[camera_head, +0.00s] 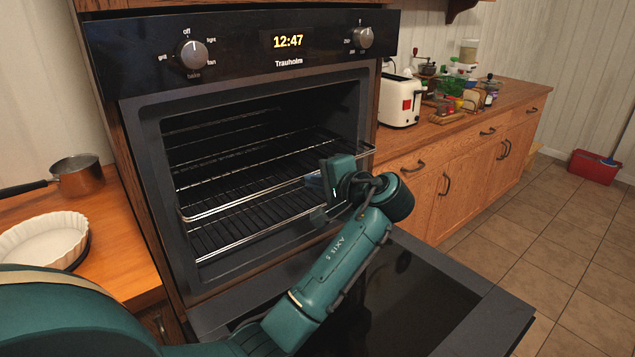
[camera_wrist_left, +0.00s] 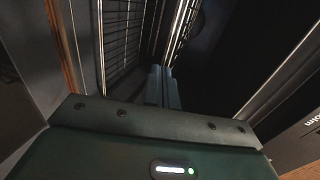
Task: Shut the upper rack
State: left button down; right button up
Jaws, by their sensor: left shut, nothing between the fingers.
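The oven (camera_head: 140,150) stands open, with its door (camera_head: 450,310) folded down. The upper rack (camera_head: 235,205) is a wire shelf whose bright front rail stands out past the oven's front frame, so it is partly drawn out. A lower rack (camera_head: 215,243) shows beneath it, farther in. My left gripper (camera_wrist_left: 160,75) is shut and empty. In the head view its hand is at the right part of the rack's front rail and hides some of it. In the wrist view the fingers are close to the rack's bars; I cannot tell whether they touch. My right gripper is not in view.
The lowered door lies under my left arm. A counter with a white dish (camera_head: 45,238) and a copper pan (camera_head: 80,175) is at left. A toaster (camera_head: 400,100) and several jars stand on the right counter. The floor (camera_head: 540,230) at right is mostly clear.

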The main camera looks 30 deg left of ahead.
aim_at(288, 164)
pick_arm(q)
jog(key=w+a, duration=0.1)
jog(key=a, duration=0.1)
jog(key=w+a+p, duration=0.1)
jog(key=a, duration=0.2)
jog(key=w+a+p, duration=0.1)
jog(key=a, duration=0.2)
jog(key=shift+a, duration=0.1)
jog(key=shift+s+a+r, duration=0.1)
jog(key=shift+r, duration=0.05)
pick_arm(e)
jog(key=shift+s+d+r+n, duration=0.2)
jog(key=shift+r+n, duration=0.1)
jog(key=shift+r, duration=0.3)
